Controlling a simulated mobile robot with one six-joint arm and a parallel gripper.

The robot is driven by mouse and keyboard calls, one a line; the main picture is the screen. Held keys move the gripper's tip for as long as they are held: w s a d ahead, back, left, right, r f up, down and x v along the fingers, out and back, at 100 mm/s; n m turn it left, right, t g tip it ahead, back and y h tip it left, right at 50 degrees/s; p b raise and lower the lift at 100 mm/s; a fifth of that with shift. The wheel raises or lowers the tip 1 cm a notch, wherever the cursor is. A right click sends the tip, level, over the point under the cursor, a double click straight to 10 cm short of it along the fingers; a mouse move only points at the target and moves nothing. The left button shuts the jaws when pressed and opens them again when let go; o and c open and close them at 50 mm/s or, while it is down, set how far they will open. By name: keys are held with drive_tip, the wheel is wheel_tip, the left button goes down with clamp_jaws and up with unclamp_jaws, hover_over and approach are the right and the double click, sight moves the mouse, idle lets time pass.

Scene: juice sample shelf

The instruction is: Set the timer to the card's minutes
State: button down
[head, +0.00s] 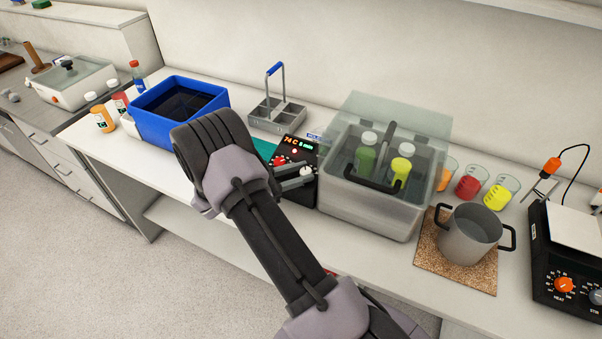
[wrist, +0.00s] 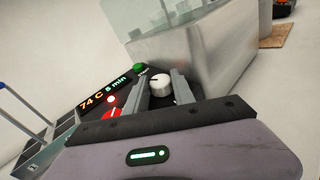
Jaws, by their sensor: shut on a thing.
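A red knob (wrist: 112,114) and a green button (wrist: 139,68) sit nearby. In the head view a small white-and-blue card (head: 314,137) behind the panel seems to start with HOLD; its minutes are unreadable.
The bath holds a green bottle (head: 365,156) and a yellow one (head: 399,171), under a raised clear lid. A grey bottle carrier (head: 268,120) and blue tub (head: 155,126) stand left. A metal pot (head: 468,236), beakers (head: 469,184) and a hot plate (head: 565,285) stand right.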

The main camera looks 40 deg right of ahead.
drive_tip(key=shift+m+g+y, duration=0.3)
drive_tip(key=shift+m+g, duration=0.4)
drive_tip(key=shift+w+m+g, duration=0.1)
drive_tip(key=shift+m+g, duration=0.2)
